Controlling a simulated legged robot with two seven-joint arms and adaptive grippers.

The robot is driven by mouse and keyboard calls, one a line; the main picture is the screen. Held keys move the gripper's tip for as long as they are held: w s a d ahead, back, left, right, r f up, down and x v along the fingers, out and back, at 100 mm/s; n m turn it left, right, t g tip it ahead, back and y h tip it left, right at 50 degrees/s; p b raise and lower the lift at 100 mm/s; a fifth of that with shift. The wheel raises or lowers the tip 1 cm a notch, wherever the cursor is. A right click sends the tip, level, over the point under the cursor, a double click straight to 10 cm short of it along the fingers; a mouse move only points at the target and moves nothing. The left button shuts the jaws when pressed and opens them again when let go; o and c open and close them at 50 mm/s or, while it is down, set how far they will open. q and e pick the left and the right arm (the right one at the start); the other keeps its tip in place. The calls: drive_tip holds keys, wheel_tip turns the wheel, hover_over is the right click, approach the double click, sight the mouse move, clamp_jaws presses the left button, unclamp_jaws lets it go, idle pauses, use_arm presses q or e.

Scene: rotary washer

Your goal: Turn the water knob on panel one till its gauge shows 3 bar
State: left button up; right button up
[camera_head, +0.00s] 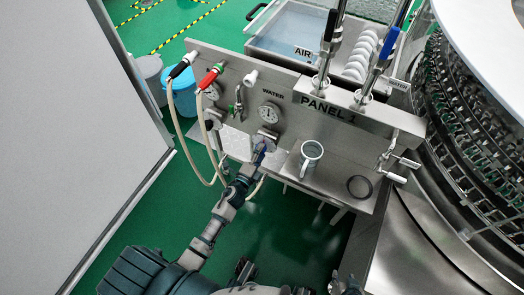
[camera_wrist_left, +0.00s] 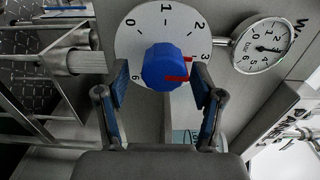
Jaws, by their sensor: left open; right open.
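The blue water knob (camera_wrist_left: 165,67) with a red pointer sits on a white numbered dial (camera_wrist_left: 140,30) in the left wrist view. The red pointer is on its right side, near the 3. My left gripper (camera_wrist_left: 160,85) is open, with one finger on each side of the knob; contact cannot be told. In the head view my left gripper (camera_head: 256,160) is at the knob, below the WATER gauge (camera_head: 268,113) on panel 1. The gauge (camera_wrist_left: 262,46) also shows in the wrist view; its reading is too small to be sure. My right gripper (camera_head: 346,285) is open at the bottom edge.
A grey mug (camera_head: 310,157) and a dark ring (camera_head: 360,187) are on the panel's shelf, right of the knob. Hoses (camera_head: 195,140) hang at left. Valve handles (camera_head: 398,170) stick out at right. The rotary washer (camera_head: 470,130) stands far right.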

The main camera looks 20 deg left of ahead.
use_arm(q)
drive_tip(key=s, duration=1.1)
drive_tip(key=shift+a, duration=0.15)
drive_tip(key=shift+f, duration=0.1)
drive_tip(key=s+a+n+p, duration=0.1)
drive_tip(key=s+n+p, duration=0.45)
drive_tip(key=n, duration=1.15)
use_arm(e)
drive_tip(key=s+d+f+g+h, duration=0.15)
drive_tip(key=s+f+g, duration=0.4)
drive_tip(key=f, duration=0.75)
use_arm(q)
drive_tip(key=w, duration=0.5)
drive_tip(key=w+b, duration=0.1)
drive_tip(key=w, duration=1)
drive_tip(key=shift+w+d, duration=0.3)
drive_tip(key=shift+d, duration=0.05)
drive_tip(key=shift+w, duration=0.4)
use_arm(e)
wheel_tip(320, 180, up, 6)
drive_tip(key=t, duration=0.1)
drive_tip(key=shift+s+d+r, duration=0.2)
drive_tip(key=shift+s+d, duration=0.05)
drive_tip(key=shift+s, duration=0.2)
drive_tip(key=shift+y, duration=0.25)
